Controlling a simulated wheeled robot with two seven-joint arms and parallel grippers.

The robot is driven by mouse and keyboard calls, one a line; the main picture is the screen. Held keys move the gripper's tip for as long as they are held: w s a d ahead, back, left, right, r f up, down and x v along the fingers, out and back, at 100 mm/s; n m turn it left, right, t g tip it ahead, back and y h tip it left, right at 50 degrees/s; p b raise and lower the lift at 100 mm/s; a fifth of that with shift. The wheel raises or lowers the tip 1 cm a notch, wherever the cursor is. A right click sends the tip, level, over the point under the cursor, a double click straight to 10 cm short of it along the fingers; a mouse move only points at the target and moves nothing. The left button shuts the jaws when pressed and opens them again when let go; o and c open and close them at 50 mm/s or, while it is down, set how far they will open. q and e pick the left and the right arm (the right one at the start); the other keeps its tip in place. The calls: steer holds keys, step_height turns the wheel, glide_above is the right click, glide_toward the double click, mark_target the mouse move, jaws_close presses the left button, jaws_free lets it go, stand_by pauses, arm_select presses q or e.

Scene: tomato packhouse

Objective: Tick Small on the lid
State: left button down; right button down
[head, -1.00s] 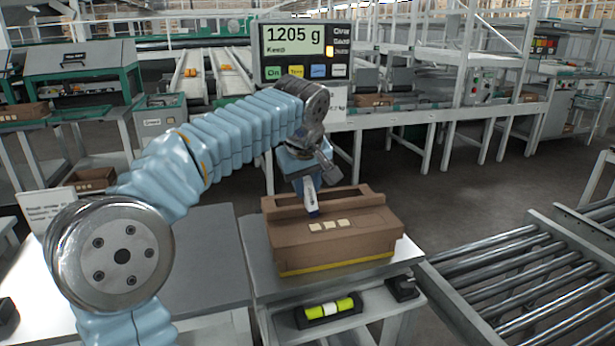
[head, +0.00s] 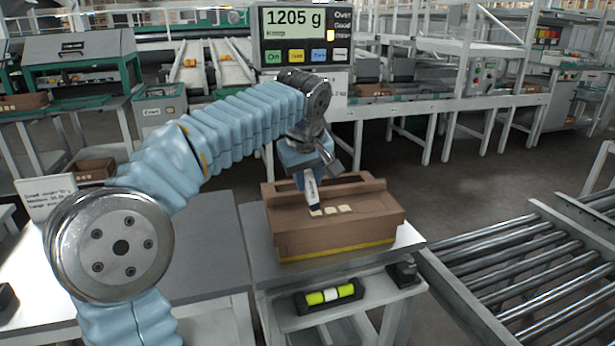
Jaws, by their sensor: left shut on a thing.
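A closed brown carton (head: 335,238) with a yellow stripe along its base stands on the scale's pale plate (head: 408,238). Its lid carries a row of three cream squares; the left one (head: 316,212) is partly covered by the pen tip. My left gripper (head: 309,174) is over the lid, shut on a white pen (head: 312,192) with a dark tip. The pen points down, slightly tilted, its tip at the left square; I cannot tell whether it touches. No mark is visible on the middle square (head: 331,210) or right square (head: 345,208). My right gripper is out of view.
The scale display (head: 305,35) behind the carton reads 1205 g. A spirit level with a yellow-green vial (head: 330,295) lies below the plate. A roller conveyor (head: 510,270) is at the right. A grey table (head: 205,260) and a sign (head: 45,195) are at the left.

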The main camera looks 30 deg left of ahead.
arm_select(q)
steer(key=shift+f+b, duration=0.45)
steer(key=shift+f, duration=0.05)
stand_by(0.8)
steer(key=shift+w+p, duration=0.45)
steer(key=shift+w, duration=0.1)
stand_by(1.7)
steer(key=shift+s, duration=0.3)
step_height(320, 180, up, 2)
steer(key=shift+r+p, duration=0.2)
steer(key=shift+p, duration=0.8)
step_height(320, 180, up, 2)
steer(key=shift+r+p, duration=0.1)
steer(key=shift+p, duration=0.7)
steer(key=shift+r, duration=0.7)
